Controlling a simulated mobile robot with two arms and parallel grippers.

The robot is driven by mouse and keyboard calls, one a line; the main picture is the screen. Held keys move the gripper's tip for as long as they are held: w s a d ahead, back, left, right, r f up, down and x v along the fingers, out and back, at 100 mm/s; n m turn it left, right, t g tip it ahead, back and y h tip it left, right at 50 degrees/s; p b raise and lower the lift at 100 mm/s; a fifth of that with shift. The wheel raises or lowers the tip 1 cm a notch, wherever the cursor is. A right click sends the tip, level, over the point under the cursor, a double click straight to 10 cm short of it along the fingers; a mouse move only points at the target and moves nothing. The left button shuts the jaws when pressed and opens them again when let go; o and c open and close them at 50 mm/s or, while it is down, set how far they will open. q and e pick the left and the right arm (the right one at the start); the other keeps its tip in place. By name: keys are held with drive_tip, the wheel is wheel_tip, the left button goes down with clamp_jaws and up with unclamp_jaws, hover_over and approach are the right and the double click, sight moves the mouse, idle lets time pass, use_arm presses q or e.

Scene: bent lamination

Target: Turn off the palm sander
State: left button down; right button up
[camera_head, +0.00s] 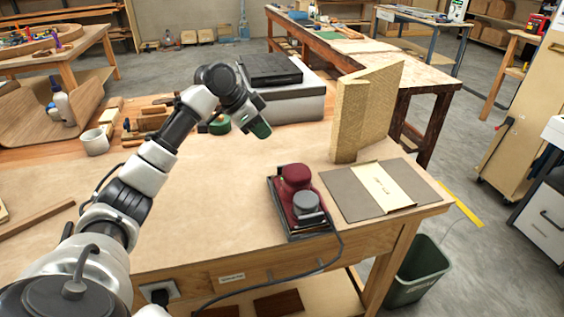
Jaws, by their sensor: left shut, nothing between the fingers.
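The palm sander (299,201) is dark red with a grey round part at its near end. It sits upright near the front edge of the workbench, right of centre. Its dark cord runs over the front edge and down to the left. Its switch is too small to make out. My left gripper (257,129) is shut and empty. It hangs above the bench, behind and to the left of the sander, and is apart from it. My right gripper is not in view.
A white-and-black box (285,100) stands behind my gripper. A white mug (95,142) and wooden tools are at left. A green bin (418,272) stands on the floor. The bench's middle is clear.

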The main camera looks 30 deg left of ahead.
use_arm(q)
drive_tip(key=p, duration=0.1)
hover_over(282, 167)
drive_tip(key=s+d, duration=0.2)
drive_tip(key=f, duration=0.7)
drive_tip(key=shift+w+a+f, duration=0.1)
drive_tip(key=shift+w+f, duration=0.1)
drive_tip(key=shift+f, duration=0.2)
wheel_tip(282, 167, down, 4)
drive_tip(key=shift+s+a+r+p, duration=0.15)
drive_tip(key=shift+r+p, duration=0.1)
drive_tip(key=shift+p, duration=0.15)
drive_tip(key=shift+s+a+f, duration=0.1)
drive_tip(key=shift+f, duration=0.25)
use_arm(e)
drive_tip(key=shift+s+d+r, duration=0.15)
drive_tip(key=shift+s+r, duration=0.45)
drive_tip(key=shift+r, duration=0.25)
use_arm(q)
drive_tip(key=shift+f, duration=0.1)
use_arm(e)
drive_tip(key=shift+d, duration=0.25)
